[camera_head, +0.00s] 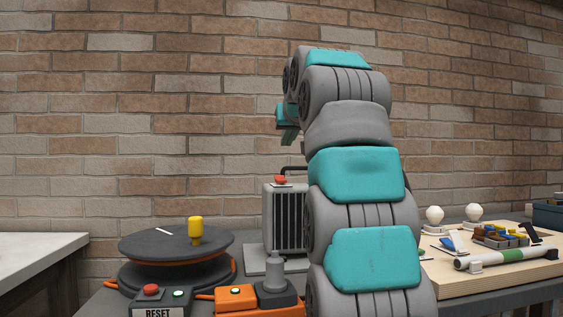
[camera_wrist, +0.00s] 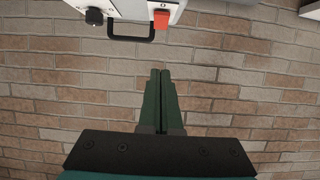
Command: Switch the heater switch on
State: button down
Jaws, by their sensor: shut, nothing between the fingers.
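The heater (camera_head: 285,217) is a grey box with dark vertical grille slots, standing on the table in the head view, partly hidden behind my arm. Its red switch (camera_head: 281,180) sits on top at the left. In the wrist view the heater's pale top (camera_wrist: 133,8) shows at the upper edge, with the red switch (camera_wrist: 161,17), a dark knob and a black handle. My gripper (camera_wrist: 160,72) is shut and empty, its tips apart from the switch and just below it in the picture. In the head view my gripper (camera_head: 287,135) is above the heater.
A cable reel (camera_head: 175,245) with a yellow knob (camera_head: 195,230) stands left of the heater. A RESET box (camera_head: 160,304) and an orange box (camera_head: 236,297) are in front. A wooden board (camera_head: 480,285) with bulbs and parts lies right. A brick wall (camera_head: 150,90) stands behind.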

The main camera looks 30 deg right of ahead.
jog(key=p, duration=0.2)
send_over(279, 179)
jog(key=s, duration=0.2)
jog(key=f, duration=0.3)
jog(key=shift+s+a+f, duration=0.1)
jog(key=shift+a+f, duration=0.15)
jog(key=shift+w+d+f+b, duration=0.1)
jog(key=shift+w+f+b, duration=0.15)
jog(key=shift+f+b, duration=0.75)
jog(key=shift+w+d+f+b, duration=0.1)
jog(key=shift+w+f+b, duration=0.3)
jog(key=shift+f, duration=0.5)
jog(key=shift+w, duration=0.1)
jog(key=shift+w, duration=0.1)
jog(key=shift+w+f, duration=0.25)
jog(key=shift+w+d, duration=0.1)
jog(key=shift+f, duration=0.1)
